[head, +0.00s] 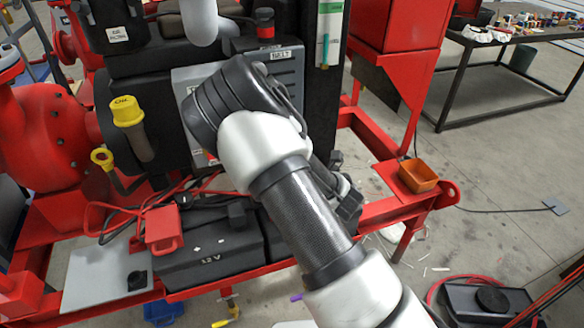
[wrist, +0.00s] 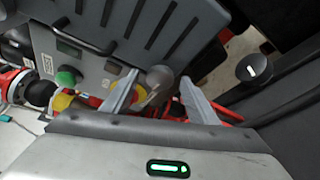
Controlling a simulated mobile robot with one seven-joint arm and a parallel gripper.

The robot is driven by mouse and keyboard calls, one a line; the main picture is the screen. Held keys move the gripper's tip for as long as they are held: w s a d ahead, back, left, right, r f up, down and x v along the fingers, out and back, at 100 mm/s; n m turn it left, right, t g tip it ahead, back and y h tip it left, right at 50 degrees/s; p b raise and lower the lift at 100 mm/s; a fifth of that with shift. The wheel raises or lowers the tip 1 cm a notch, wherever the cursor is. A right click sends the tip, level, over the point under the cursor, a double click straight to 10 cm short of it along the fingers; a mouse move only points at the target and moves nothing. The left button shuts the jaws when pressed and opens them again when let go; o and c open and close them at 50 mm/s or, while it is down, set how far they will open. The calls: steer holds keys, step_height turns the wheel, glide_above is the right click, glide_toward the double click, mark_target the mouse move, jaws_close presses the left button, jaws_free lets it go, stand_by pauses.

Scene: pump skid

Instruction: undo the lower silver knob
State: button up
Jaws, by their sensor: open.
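In the wrist view, a rounded grey-silver knob (wrist: 160,77) shows between the fingertips of my gripper (wrist: 158,84). It is at the lower edge of a grey control panel (wrist: 105,45). In the head view, my arm covers much of the grey panel (head: 288,70), and the knob and fingertips are hidden.
The panel carries a green button (wrist: 67,76) and a dark handle (wrist: 85,28). In the head view, a black battery (head: 205,262), a yellow cap (head: 127,110) and an orange tray (head: 418,176) surround my arm.

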steer(key=p+v, duration=0.1)
steer(key=v, duration=1.5)
steer(key=shift+p, duration=0.3)
steer(key=shift+s, duration=0.1)
